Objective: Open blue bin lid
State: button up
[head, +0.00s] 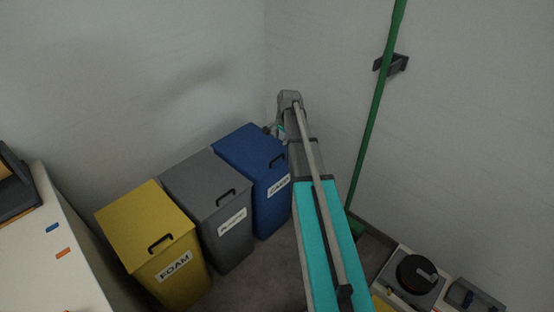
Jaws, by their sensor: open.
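The blue bin (270,207) stands at the right end of a row of three bins. Its blue lid (245,145) looks closed and has a dark handle (278,160) near the front edge. A white label with hard-to-read text is on its front. My arm reaches from the bottom of the head view toward the back corner, to the right of the blue bin. My gripper (273,130) is open near the lid's back right edge, partly hidden by the arm's end. I cannot tell if it touches the lid.
A grey bin (229,240) and a yellow bin (178,272) labelled FOAM stand left of the blue bin. A green pole (374,110) leans on the right wall by a dark bracket (396,65). A white table (50,270) is at left.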

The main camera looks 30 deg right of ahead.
aim_at(277, 158)
jog(key=shift+w+a+f+b, duration=0.1)
jog(key=shift+w+f+b, duration=0.25)
jog(key=shift+f+b, duration=1.4)
jog(key=shift+w+a+f+b, duration=0.15)
jog(key=shift+w+f+b, duration=0.2)
jog(key=shift+f+b, duration=1.45)
jog(key=shift+w+a+f+b, duration=0.1)
jog(key=shift+w+f+b, duration=0.25)
jog(key=shift+f+b, duration=1.4)
jog(key=shift+f, duration=0.2)
grip_shut()
